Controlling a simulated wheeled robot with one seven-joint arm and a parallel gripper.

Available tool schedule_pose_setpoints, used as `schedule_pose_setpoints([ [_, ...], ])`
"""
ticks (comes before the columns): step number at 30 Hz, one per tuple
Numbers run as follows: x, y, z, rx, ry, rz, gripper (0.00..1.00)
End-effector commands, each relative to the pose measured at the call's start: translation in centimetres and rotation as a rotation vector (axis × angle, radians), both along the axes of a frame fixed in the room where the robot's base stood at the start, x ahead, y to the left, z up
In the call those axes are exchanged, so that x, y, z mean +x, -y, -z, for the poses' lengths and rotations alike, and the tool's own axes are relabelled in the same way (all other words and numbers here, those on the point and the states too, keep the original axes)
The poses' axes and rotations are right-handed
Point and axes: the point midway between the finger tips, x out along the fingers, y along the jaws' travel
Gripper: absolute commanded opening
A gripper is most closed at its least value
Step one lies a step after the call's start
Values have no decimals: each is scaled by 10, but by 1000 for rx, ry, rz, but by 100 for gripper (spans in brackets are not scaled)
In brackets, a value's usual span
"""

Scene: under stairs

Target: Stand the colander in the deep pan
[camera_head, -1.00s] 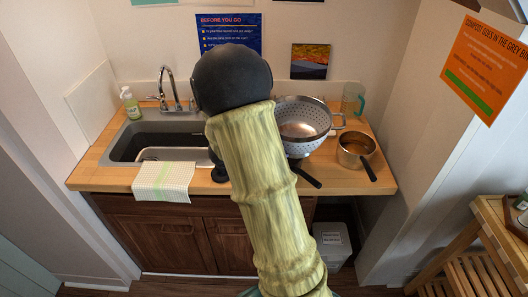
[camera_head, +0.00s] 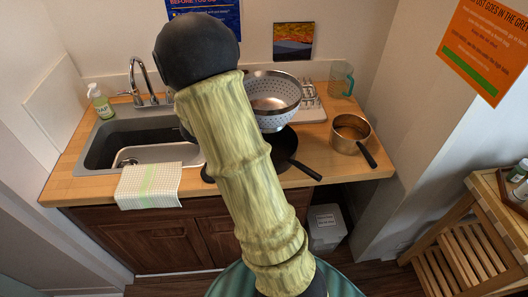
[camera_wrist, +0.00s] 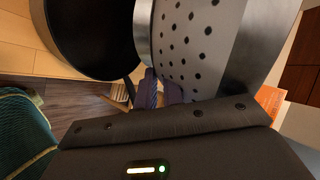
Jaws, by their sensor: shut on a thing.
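The steel colander (camera_head: 272,97), a bowl with many holes and a bright rim, is over the back of the counter, right of my arm. In the wrist view its perforated wall (camera_wrist: 190,45) fills the upper middle. My gripper (camera_wrist: 164,94) is shut on the colander; the exact grip is partly hidden. In the head view my arm hides the gripper. The deep pan (camera_head: 350,142), a metal saucepan with a dark handle, stands on the counter to the right, apart from the colander.
A black frying pan (camera_head: 283,150) sits below the colander, its handle pointing front right. A pale rack (camera_head: 311,105) lies behind, beside a teal-handled jug (camera_head: 341,80). The sink (camera_head: 100,145), tap and soap bottle (camera_head: 99,102) are left. A towel (camera_head: 149,186) hangs over the front edge.

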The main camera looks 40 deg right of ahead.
Motion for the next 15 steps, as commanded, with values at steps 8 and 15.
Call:
schedule_pose_setpoints([
  [8, -1, 1, 40, -2, -7, 0, 0],
  [15, -2, 5, 56, -2, 0, 10, 0],
])
